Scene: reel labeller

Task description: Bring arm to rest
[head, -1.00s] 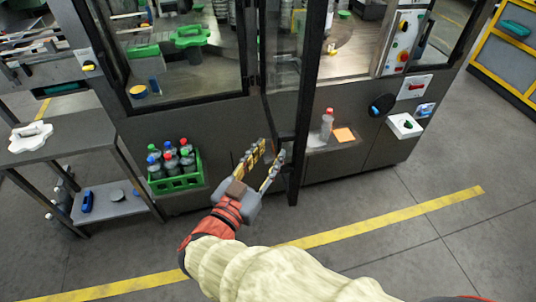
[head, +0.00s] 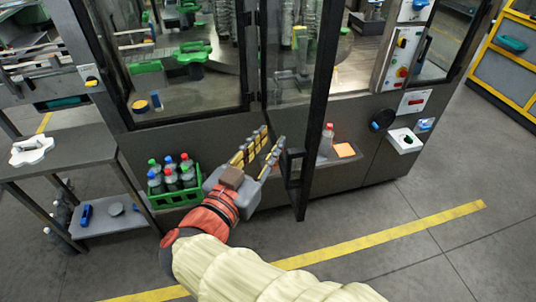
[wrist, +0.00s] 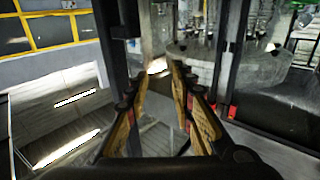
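My gripper (head: 266,147) is in front of the labelling machine in the head view, close to the dark door frame and its handle (head: 293,172). Its two yellow-padded fingers stand apart with nothing visible between them. The wrist view also shows the fingers (wrist: 160,75) apart and empty, pointing at the machine. I cannot tell whether a finger touches the door frame. My arm (head: 240,268), in a cream sleeve, reaches up from the bottom of the head view.
A green crate (head: 177,198) of several bottles stands left of my gripper. A red-capped bottle (head: 327,140) and an orange pad (head: 344,150) are on a ledge to the right. A side table (head: 75,153) is at left. Open floor with a yellow line (head: 400,226) lies at right.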

